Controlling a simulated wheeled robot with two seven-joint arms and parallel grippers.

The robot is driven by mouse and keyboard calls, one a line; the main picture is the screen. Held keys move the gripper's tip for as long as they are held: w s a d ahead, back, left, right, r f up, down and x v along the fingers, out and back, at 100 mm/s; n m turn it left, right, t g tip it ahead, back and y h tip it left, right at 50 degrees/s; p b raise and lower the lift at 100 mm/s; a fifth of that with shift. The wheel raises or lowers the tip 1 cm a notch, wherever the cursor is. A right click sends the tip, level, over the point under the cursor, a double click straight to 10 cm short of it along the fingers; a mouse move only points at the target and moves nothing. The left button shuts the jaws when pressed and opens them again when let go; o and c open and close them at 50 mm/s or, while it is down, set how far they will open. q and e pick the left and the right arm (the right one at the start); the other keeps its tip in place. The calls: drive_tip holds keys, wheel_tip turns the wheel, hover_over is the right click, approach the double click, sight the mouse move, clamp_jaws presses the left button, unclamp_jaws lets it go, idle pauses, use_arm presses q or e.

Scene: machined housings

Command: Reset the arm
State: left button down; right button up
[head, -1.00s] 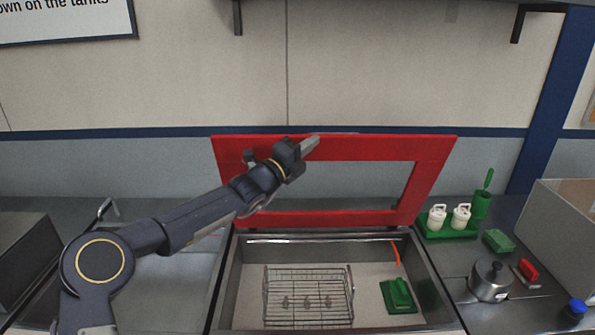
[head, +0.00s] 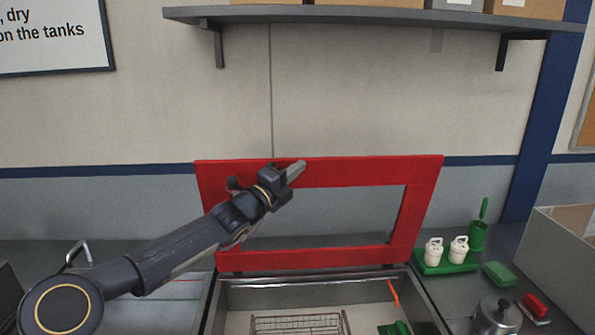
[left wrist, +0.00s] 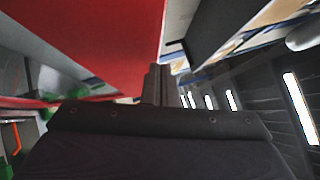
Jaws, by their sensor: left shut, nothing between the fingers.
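My left arm reaches in from the left in the head view. My left gripper (head: 297,169) is shut and empty, in front of the upper bar of a raised red frame lid (head: 360,172). In the left wrist view the closed fingers (left wrist: 157,84) show beside the red lid (left wrist: 90,35); I cannot tell whether they touch it. The lid stands open at the back of a metal tank (head: 232,297). A wire basket (head: 300,325) sits inside the tank, cut off by the lower picture edge. My right gripper is not in view.
To the tank's right, a green tray (head: 447,266) holds two white bottles, with a green holder (head: 478,236) behind. A green block (head: 499,274), a metal pot (head: 497,318), a red item (head: 537,305) and a grey box (head: 568,255) stand nearby. A shelf (head: 380,16) hangs above.

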use_arm(q)
drive_tip(key=s+a+f+m+g+y+b, duration=0.1)
drive_tip(key=s+a+f+m+g, duration=0.15)
drive_tip(key=s+m, duration=0.55)
drive_tip(key=s+a+f+m+g+y+b, duration=0.1)
drive_tip(key=s+a+f+m+g, duration=0.15)
drive_tip(key=s+m, duration=0.55)
drive_tip(key=s+a+f+m+g+b, duration=0.1)
drive_tip(key=s+a+f+m+g, duration=0.15)
drive_tip(key=s+m, duration=0.55)
drive_tip(key=s+a+f+m+y, duration=0.5)
drive_tip(key=s+a+f+m, duration=0.2)
drive_tip(key=s, duration=0.5)
drive_tip(key=s+a+f+m+g+y, duration=0.1)
drive_tip(key=s+a+f+m+y, duration=0.3)
drive_tip(key=s+a+f+m, duration=0.4)
drive_tip(key=s+a+f, duration=0.3)
drive_tip(key=shift+s+f+m+y, duration=0.15)
drive_tip(key=shift+s+m+y, duration=0.15)
drive_tip(key=shift+s+y, duration=0.1)
